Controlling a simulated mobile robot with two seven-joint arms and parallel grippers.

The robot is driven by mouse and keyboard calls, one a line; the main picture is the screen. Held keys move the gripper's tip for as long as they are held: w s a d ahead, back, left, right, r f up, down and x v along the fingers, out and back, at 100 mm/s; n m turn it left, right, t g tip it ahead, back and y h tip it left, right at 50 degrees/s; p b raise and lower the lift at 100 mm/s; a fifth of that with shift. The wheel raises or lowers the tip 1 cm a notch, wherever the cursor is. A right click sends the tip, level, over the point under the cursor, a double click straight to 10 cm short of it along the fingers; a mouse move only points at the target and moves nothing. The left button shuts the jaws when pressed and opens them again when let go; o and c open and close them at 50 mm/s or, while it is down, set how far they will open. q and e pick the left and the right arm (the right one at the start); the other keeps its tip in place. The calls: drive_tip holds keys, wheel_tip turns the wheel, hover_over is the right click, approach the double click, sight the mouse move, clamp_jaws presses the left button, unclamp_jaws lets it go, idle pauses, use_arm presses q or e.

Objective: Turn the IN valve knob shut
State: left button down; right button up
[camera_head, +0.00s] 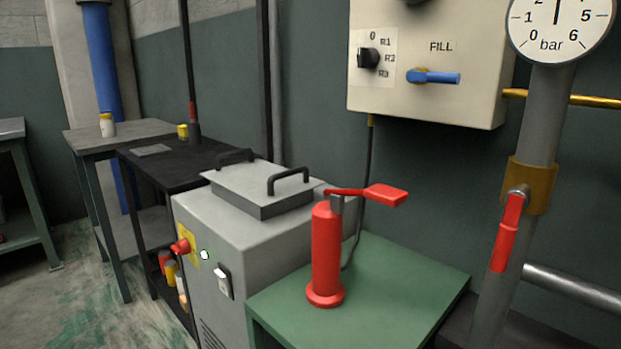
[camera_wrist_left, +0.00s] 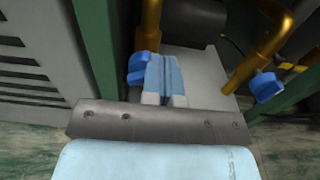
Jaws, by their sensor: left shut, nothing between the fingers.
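In the left wrist view my left gripper (camera_wrist_left: 162,62) is shut, its light-blue fingers together with nothing between them. A blue valve knob (camera_wrist_left: 137,68) on a brass pipe is just left of the fingertips and partly hidden by them; I cannot tell whether they touch. A second blue knob (camera_wrist_left: 266,87) is on a brass pipe to the right, apart from the gripper. No IN label is readable, so I cannot tell which knob is IN. Neither gripper nor these blue knobs show in the head view.
In the left wrist view, green posts (camera_wrist_left: 98,40) flank the pipes, with a grey louvred panel (camera_wrist_left: 30,55) at left. The head view shows a red pump (camera_head: 326,255) on a green table (camera_head: 400,285), a grey machine (camera_head: 205,225), and a wall box (camera_head: 430,100) with a blue FILL lever.

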use_arm(q)
drive_tip(key=shift+w+d+r, duration=0.25)
drive_tip(key=shift+w+r, duration=0.15)
drive_tip(key=shift+w, duration=0.3)
drive_tip(key=shift+w+a, duration=0.75)
drive_tip(key=shift+w, duration=0.05)
drive_tip(key=shift+w+a, duration=0.1)
drive_tip(key=shift+a, duration=0.05)
drive_tip(key=shift+r, duration=0.2)
drive_tip(key=shift+a, duration=0.1)
drive_tip(key=v, duration=0.6)
drive_tip(key=shift+f, duration=0.1)
